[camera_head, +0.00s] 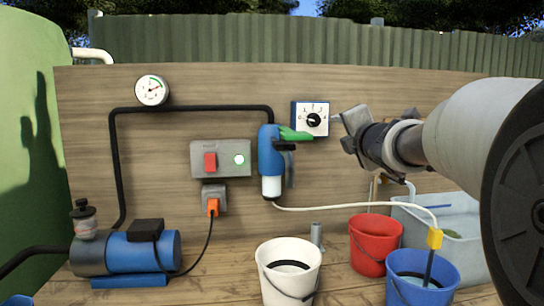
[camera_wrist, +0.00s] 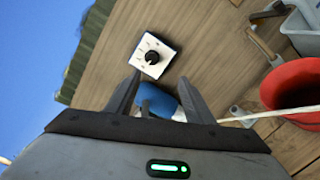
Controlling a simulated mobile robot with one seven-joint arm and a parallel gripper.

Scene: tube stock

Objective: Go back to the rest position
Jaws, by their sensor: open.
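My gripper (camera_head: 343,119) reaches in from the right in the head view, in front of the plank wall. Its fingertips are just right of the white dial plate (camera_head: 311,119) with a black knob. In the wrist view my gripper (camera_wrist: 157,84) is open, with its two dark fingers spread and nothing held between them. The dial plate (camera_wrist: 146,45) shows beyond the fingertips, apart from them. The blue unit (camera_wrist: 157,101) on the wall shows partly between the fingers; my gripper body hides the rest of it.
The blue unit (camera_head: 268,150) has a green lever (camera_head: 295,134). A switch box (camera_head: 220,158), gauge (camera_head: 151,90) and pump (camera_head: 145,251) stand to the left. White (camera_head: 288,275), red (camera_head: 375,245) and blue (camera_head: 421,280) buckets and a grey tub (camera_head: 462,218) stand below my arm.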

